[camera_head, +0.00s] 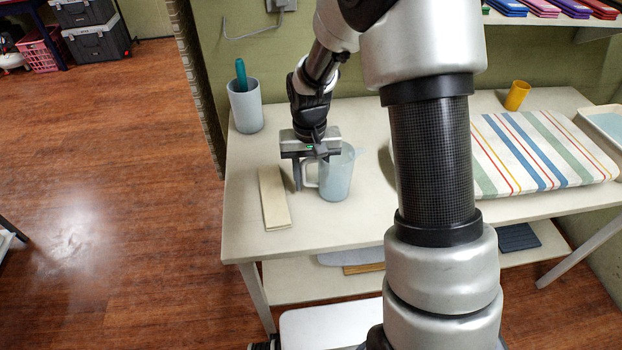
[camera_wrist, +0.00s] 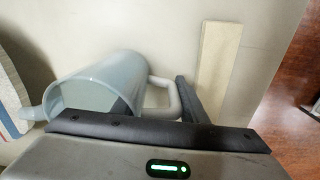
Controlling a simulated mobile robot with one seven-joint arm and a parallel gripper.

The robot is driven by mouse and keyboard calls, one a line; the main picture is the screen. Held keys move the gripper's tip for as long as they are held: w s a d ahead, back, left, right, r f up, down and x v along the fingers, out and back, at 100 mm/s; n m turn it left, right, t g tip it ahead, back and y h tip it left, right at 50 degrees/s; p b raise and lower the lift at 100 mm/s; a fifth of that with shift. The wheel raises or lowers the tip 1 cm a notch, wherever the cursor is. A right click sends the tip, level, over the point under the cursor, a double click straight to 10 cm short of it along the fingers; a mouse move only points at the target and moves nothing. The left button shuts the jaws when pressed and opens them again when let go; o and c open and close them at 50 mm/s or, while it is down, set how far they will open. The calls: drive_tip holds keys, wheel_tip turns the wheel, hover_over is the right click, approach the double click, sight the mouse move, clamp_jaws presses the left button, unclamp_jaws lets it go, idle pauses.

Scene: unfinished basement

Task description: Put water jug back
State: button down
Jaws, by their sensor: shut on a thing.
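The water jug (camera_head: 337,178) is a pale blue-grey, translucent pitcher with a whitish handle on its left. It is upright at the left part of the white table (camera_head: 250,190); I cannot tell whether its base touches the top. My gripper (camera_head: 311,178) points down over the handle side and is shut on the jug. In the wrist view, one dark finger stands just outside the handle of the jug (camera_wrist: 98,83). A dark shape at the jug's mouth seems to be the other finger, largely hidden.
A flat beige strip (camera_head: 273,198) lies left of the jug. A grey-blue cup (camera_head: 245,106) with a teal item stands behind it. A striped cloth item (camera_head: 545,155) and a yellow cup (camera_head: 517,96) are at the right. The table's front left is clear.

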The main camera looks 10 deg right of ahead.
drive_tip(key=shift+f, duration=0.1)
drive_tip(key=c, duration=1.1)
unclamp_jaws()
